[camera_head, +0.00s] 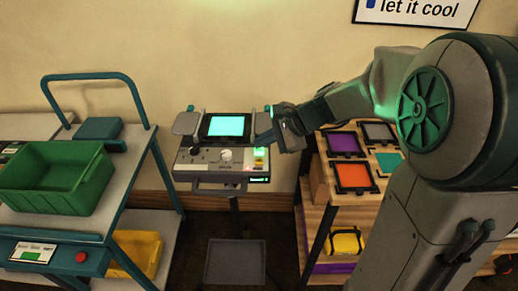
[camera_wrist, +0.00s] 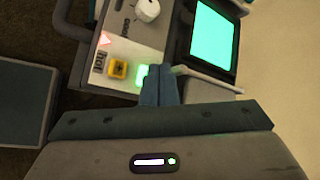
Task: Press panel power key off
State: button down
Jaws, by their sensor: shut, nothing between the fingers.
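The panel (camera_head: 210,160) is a grey console with a lit cyan screen (camera_head: 226,126) and a pale round knob (camera_head: 226,155). In the wrist view the screen (camera_wrist: 215,35) is at upper right and the knob (camera_wrist: 147,9) at the top. A green-lit key (camera_wrist: 141,76) sits beside a yellow key (camera_wrist: 118,68) with a dark mark; no readable label shows which is the power key. My gripper (camera_wrist: 160,72) is shut and empty, its fingertips right beside the green key and partly covering it. I cannot tell whether they touch. In the head view my gripper (camera_head: 268,137) is at the panel's right side.
A teal cart with a green crate (camera_head: 50,178) stands at left. A wooden shelf (camera_head: 340,200) with coloured framed tiles stands at right, beneath my arm. A pale lever or bar (camera_wrist: 210,80) runs beside the fingers. A dark grey tray (camera_head: 235,262) lies below the panel.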

aim_at(264, 151)
jog(key=shift+f, duration=0.15)
jog(key=shift+f+b, duration=0.35)
jog(key=shift+b, duration=0.1)
jog(key=shift+r, duration=0.1)
dwell(0.3)
jog(key=shift+r+p, duration=0.35)
jog(key=shift+r, duration=0.05)
notch_tip(264, 151, up, 6)
jog(key=p, duration=0.4)
jog(key=shift+p, duration=0.4)
